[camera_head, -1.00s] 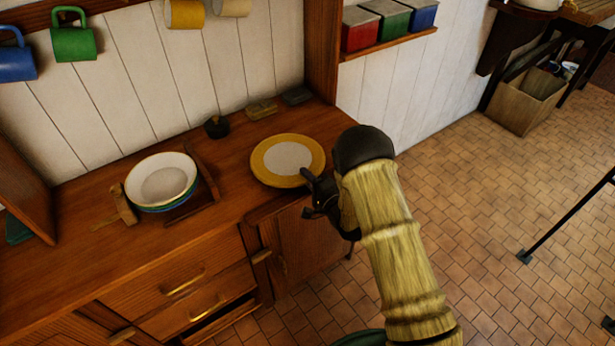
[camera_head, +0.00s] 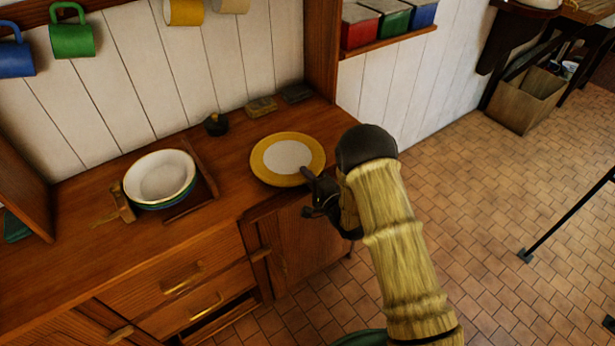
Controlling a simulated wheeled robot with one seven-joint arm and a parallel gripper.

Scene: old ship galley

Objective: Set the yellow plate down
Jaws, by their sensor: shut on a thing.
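The yellow plate (camera_head: 262,166) has a wide yellow rim and a white centre. It is level over the right end of the wooden counter (camera_head: 237,200). I cannot tell whether its underside touches the wood. My gripper (camera_head: 311,178) is at the plate's near right rim and is shut on it. The fingertips are small and dark here, and part of the grip is hidden.
A stack of bowls (camera_head: 160,178) stands in a wooden rack (camera_head: 205,178) to the left. A small black object (camera_head: 215,125) and two small blocks (camera_head: 261,106) lie behind the plate. Mugs, such as the green mug (camera_head: 73,36), hang above. Bare counter lies between rack and plate.

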